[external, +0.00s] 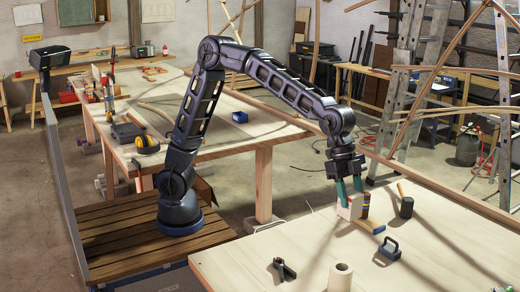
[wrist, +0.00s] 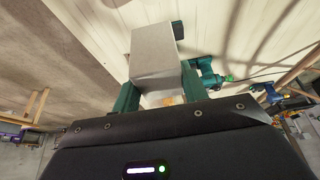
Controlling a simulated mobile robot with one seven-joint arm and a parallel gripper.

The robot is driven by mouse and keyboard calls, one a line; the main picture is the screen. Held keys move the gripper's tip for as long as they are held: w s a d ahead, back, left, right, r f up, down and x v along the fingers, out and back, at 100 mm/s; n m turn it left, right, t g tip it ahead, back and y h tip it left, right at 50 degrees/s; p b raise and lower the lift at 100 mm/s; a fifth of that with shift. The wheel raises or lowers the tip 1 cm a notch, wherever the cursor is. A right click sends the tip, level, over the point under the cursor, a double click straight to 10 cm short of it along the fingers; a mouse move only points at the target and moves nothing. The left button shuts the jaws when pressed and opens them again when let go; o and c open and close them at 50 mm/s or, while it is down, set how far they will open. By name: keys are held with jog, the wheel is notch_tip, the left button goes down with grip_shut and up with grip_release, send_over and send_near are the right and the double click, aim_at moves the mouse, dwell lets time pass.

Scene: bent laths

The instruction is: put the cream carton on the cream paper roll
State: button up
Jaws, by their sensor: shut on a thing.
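My gripper (external: 349,193) has teal fingers and is shut on the cream carton (external: 350,209), over the back part of the front table. In the wrist view the carton (wrist: 153,50) is a pale box between the two fingers (wrist: 160,92). Whether its underside touches the table is not clear. The cream paper roll (external: 340,277) stands upright at the table's near edge, apart from the gripper and closer to the camera. Its lower part is cut off by the picture's edge. I cannot make out the roll in the wrist view.
A red striped thing (external: 365,203) is right beside the carton, with a blue and wooden tool (external: 368,226) near it. A dark-headed mallet (external: 406,207), a grey handled block (external: 389,249) and a dark tool (external: 284,269) are also on this table. Bare tabletop (external: 320,240) lies between carton and roll.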

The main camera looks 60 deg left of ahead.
aim_at(338, 210)
notch_tip(338, 210, down, 18)
jog(key=shift+f, duration=0.2)
dwell(0.4)
jog(key=shift+f, duration=0.15)
jog(key=o, duration=1)
jog(key=v, duration=1.1)
jog(key=shift+a+r, duration=0.2)
jog(key=shift+r, duration=0.45)
